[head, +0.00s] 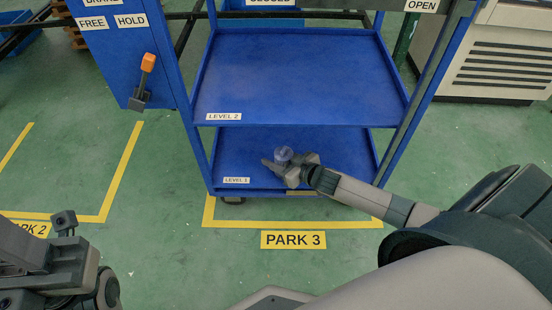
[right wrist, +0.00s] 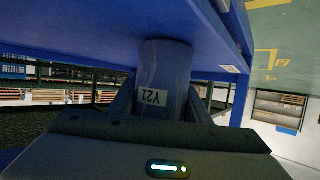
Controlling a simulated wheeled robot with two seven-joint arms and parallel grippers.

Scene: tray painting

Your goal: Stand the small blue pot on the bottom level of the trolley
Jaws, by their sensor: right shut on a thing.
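The blue trolley has an upper shelf (head: 300,80) marked LEVEL 2 and a bottom shelf (head: 235,150) marked LEVEL 1. My right gripper (head: 289,166) reaches in over the bottom shelf from the right and is shut on the small blue pot (head: 283,153). In the right wrist view, the pot (right wrist: 165,68) sits between the fingers, and its Y21 label appears upside down. Its end meets or nearly meets the blue surface there; I cannot tell whether it touches. My left gripper (head: 62,235) is at the lower left, away from the trolley; its jaw opening is unclear.
The upper shelf is empty and overhangs the rear of the bottom shelf. Trolley posts stand at both sides. An orange-tipped lever (head: 148,63) is on the left panel. A PARK 3 sign (head: 293,240) lies on the floor in front. The visible bottom shelf around the pot is clear.

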